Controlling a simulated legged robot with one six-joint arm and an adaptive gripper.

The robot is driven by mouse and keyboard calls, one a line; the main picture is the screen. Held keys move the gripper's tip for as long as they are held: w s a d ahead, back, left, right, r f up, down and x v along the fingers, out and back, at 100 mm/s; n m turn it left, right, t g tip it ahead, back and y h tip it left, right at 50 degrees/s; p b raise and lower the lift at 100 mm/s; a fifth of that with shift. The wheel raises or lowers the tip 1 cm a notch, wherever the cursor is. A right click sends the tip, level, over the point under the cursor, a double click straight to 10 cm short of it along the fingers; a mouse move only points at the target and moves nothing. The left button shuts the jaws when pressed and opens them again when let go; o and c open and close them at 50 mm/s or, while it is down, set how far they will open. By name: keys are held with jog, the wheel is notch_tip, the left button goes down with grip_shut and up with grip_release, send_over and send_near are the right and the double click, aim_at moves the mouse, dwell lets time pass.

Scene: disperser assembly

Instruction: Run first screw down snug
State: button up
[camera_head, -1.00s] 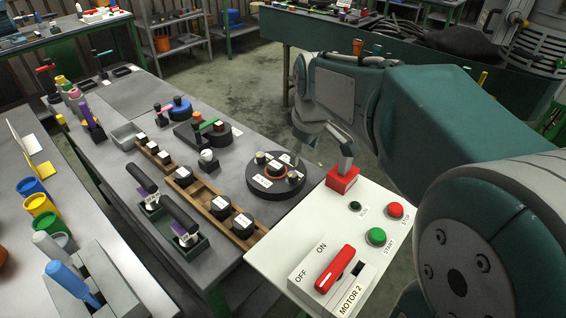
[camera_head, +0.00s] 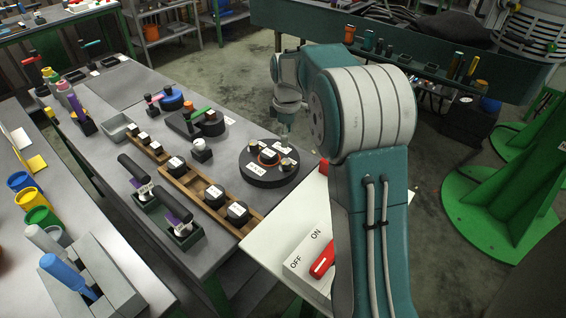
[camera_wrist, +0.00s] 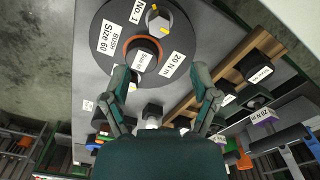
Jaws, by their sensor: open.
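A dark round disc (camera_head: 246,174) with white labels lies on the grey table; it also fills the upper wrist view (camera_wrist: 92,40). An orange-rimmed opening (camera_wrist: 127,45) with a dark labelled middle is at its centre. One screw-like piece (camera_head: 253,150) stands at its back left, another (camera_head: 286,164) at its right. In the wrist view, one piece with yellow marks (camera_wrist: 158,20) shows near the top; the other is partly behind the left finger. My gripper (camera_wrist: 160,77) is open and empty, its fingers spread over the disc's near edge. Contact with the disc cannot be told.
A wooden rack (camera_head: 192,185) with black labelled pieces stands left of the disc. A white control panel (camera_head: 272,240) with a red switch is in front, partly hidden by my arm.

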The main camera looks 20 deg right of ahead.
aim_at(286, 163)
notch_tip(286, 163, down, 10)
jog(key=shift+f, duration=0.2)
grip_shut()
